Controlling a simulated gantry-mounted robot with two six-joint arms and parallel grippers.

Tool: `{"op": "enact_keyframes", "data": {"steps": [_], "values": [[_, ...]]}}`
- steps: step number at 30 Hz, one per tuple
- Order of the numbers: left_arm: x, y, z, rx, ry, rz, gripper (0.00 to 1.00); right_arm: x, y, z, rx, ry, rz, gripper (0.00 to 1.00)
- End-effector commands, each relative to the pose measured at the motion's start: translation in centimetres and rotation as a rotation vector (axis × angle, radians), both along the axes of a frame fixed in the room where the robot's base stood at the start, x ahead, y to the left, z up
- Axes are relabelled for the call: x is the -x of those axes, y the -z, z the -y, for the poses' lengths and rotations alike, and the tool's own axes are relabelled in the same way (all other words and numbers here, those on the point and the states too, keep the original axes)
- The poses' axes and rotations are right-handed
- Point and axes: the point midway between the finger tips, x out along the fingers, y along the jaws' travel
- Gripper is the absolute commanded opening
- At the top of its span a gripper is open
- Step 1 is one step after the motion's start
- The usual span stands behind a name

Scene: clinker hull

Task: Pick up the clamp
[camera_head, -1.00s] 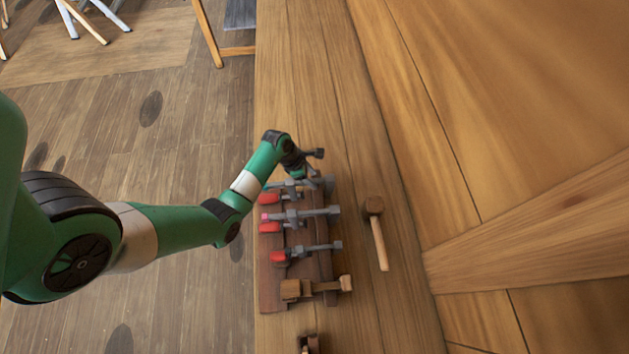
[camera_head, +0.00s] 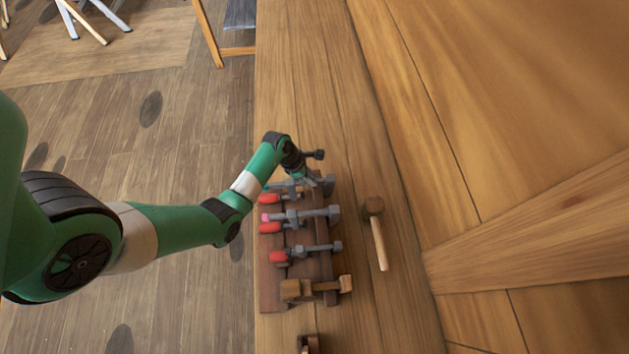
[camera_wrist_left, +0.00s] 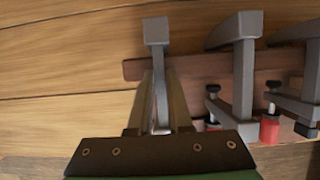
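Several grey bar clamps with red handles lie side by side across a dark wooden rack on the bench. The farthest clamp (camera_wrist_left: 156,32) has its bar between the two fingers of my left gripper (camera_wrist_left: 160,80). The fingers border the bar closely on both sides and look shut on it. In the head view my left gripper (camera_head: 308,178) is low over the far end of the rack, and it partly covers this clamp. The clamp's handle is hidden in the wrist view. A neighbouring clamp (camera_wrist_left: 243,80) stands apart to the right. My right gripper is out of view.
The wooden rack (camera_head: 268,290) also carries a wooden clamp-like tool (camera_head: 315,288) at its near end. A mallet (camera_head: 374,207) lies right of the rack. Planked wooden hull (camera_head: 500,120) rises on the right. The bench (camera_head: 290,70) beyond the gripper is clear.

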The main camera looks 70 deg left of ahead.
Motion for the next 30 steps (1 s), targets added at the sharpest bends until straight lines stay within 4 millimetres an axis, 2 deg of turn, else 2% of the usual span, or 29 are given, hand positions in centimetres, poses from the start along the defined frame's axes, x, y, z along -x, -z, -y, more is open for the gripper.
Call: {"op": "enact_keyframes", "data": {"steps": [2,30], "values": [[0.0,0.0,0.01,0.001,0.0,0.0,0.0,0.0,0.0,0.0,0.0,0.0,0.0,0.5],[0.0,-0.01,0.03,0.001,0.0,0.0,0.0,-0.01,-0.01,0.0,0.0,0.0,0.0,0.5]]}}
